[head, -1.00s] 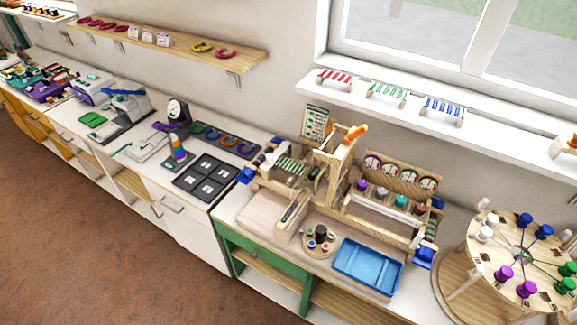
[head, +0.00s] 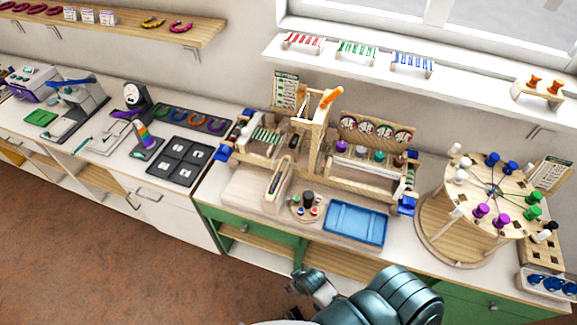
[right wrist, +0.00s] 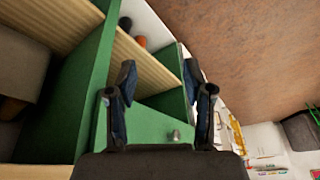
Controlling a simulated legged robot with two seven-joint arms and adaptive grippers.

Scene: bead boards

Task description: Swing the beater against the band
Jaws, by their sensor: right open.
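The wooden loom stands on the white counter in the head view. Its upright beater (head: 318,118) has an orange handle (head: 330,97) at the top and leans a little to the right. A band with green and white stripes (head: 267,135) lies on the left part of the loom, apart from the beater. My right arm comes in at the bottom of the head view, below the counter's front edge and well away from the beater. In the right wrist view my right gripper (right wrist: 158,75) is open and empty before the green cabinet (right wrist: 150,122). My left gripper is out of view.
A blue tray (head: 357,223) and a round holder with small pots (head: 306,208) sit in front of the loom. A round peg board (head: 470,190) stands to the right. A dark tray (head: 180,160) lies to the left. The floor before the cabinets is clear.

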